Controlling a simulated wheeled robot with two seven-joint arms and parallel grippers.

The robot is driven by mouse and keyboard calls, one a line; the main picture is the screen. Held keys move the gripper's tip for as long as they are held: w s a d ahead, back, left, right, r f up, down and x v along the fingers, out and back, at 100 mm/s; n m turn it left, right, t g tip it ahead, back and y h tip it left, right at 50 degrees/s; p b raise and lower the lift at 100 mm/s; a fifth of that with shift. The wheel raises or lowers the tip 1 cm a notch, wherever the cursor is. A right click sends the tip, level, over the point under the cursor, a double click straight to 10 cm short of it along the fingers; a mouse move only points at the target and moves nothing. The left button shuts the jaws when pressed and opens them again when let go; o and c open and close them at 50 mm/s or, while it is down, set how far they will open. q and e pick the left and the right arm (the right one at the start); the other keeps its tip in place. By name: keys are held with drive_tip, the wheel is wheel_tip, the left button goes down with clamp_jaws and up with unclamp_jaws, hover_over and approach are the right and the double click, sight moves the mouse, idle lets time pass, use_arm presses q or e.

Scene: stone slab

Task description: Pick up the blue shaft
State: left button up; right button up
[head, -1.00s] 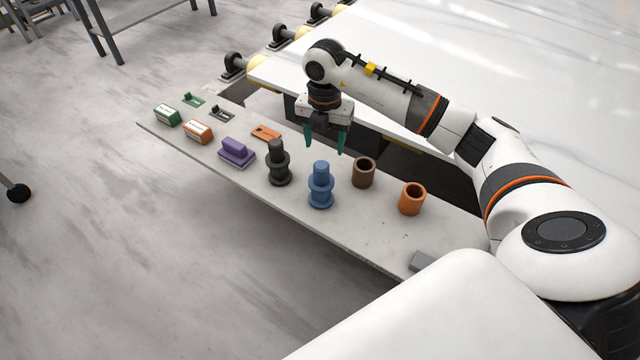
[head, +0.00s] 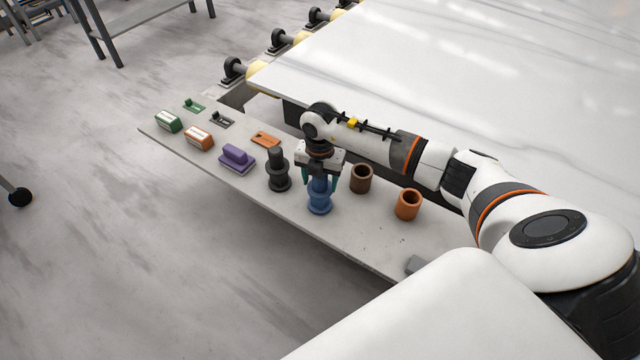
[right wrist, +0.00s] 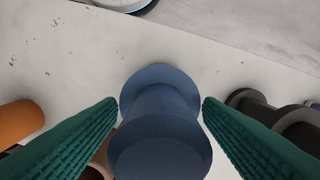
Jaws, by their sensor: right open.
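The blue shaft (head: 320,202) stands upright on the grey slab (head: 350,235), between the black shaft (head: 278,172) and the brown hollow cylinder (head: 361,178). My right gripper (head: 320,184) points down over the blue shaft, with its green fingers on either side of the upper part. In the right wrist view, the blue shaft (right wrist: 160,125) lies between the two open fingers, with a visible gap on each side. The gripper hides the top of the shaft in the head view. My left gripper is not in view.
An orange hollow cylinder (head: 408,204) stands to the right. A purple block (head: 236,158), an orange-and-white box (head: 199,138) and a green-and-white box (head: 168,122) sit to the left. A large white slab (head: 460,80) lies behind. The slab's front strip is clear.

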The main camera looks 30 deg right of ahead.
drive_tip(key=shift+c, duration=0.5)
drive_tip(key=c, duration=1.2)
clamp_jaws()
drive_tip(key=shift+w+r, duration=0.1)
drive_tip(key=shift+r, duration=0.05)
